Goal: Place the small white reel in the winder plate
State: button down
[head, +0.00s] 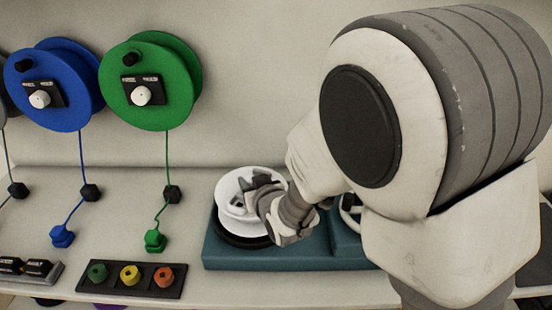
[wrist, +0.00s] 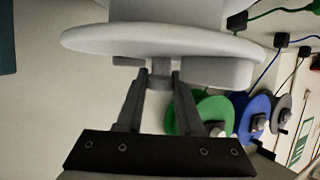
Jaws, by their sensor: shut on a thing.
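The small white reel (head: 229,190) is in my gripper (head: 262,184), over the left part of the teal base in the head view. The reel looks slightly tilted. Below it a dark round plate (head: 240,241), seemingly the winder plate, shows only at its front rim. I cannot tell whether reel and plate touch. In the wrist view my gripper (wrist: 160,79) is shut on a short grey post at the middle of the reel (wrist: 150,41), whose white disc fills the top.
The teal base (head: 285,257) has a second, mostly hidden fitting (head: 350,212) at right, behind my arm. Blue (head: 60,85) and green (head: 165,85) reels hang on the wall with cords. A black strip with coloured knobs (head: 131,279) lies front left.

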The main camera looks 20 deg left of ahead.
jog(key=shift+f, duration=0.65)
jog(key=shift+f, duration=0.1)
jog(key=c, duration=0.5)
grip_release()
jog(key=shift+f, duration=0.1)
jog(key=shift+c, duration=0.2)
